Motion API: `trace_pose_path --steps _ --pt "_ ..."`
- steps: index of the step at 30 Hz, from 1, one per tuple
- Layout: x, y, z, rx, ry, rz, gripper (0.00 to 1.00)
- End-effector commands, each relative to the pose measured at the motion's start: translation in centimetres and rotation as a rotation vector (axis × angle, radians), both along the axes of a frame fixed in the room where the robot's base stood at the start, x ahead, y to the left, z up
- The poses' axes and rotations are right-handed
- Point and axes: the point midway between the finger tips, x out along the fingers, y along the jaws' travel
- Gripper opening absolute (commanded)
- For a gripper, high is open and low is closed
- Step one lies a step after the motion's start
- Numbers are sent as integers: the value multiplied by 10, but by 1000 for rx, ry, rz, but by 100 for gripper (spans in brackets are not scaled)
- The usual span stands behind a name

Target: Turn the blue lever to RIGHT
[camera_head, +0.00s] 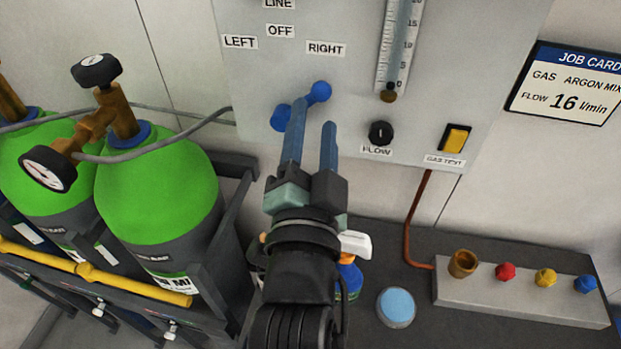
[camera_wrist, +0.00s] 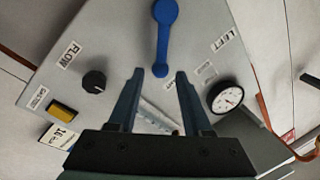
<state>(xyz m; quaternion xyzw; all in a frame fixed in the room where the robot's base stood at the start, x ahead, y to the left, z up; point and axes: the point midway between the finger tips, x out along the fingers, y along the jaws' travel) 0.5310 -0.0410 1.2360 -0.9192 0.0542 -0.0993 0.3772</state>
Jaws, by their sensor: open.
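The blue lever (camera_head: 319,92) is on the grey panel (camera_head: 240,75). In the head view its arm slants up and to the right from its round hub (camera_head: 281,118), its knob end below the RIGHT label (camera_head: 325,49). The LEFT (camera_head: 240,42) and OFF (camera_head: 280,31) labels lie up and to the left. My gripper (camera_head: 314,116) is open in front of the panel; its left finger hides part of the lever. In the wrist view the lever (camera_wrist: 161,40) points between my open fingertips (camera_wrist: 160,74). I cannot tell whether they touch it.
Right of my gripper are the black FLOW knob (camera_head: 381,133) and yellow gas test switch (camera_head: 455,140). A flow tube (camera_head: 396,50) stands above. Green gas cylinders (camera_head: 158,190) are at left. A bench (camera_head: 370,240) below holds a bottle (camera_head: 350,275) and a block with coloured knobs (camera_head: 520,299).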

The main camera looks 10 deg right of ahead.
Motion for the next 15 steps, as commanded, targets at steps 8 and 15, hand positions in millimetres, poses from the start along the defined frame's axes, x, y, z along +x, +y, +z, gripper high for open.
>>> trace_pose_path --steps 8,15 --pt "-51 8 -6 -1 5 -2 50" --pt "-74 10 -7 -1 5 -7 50"
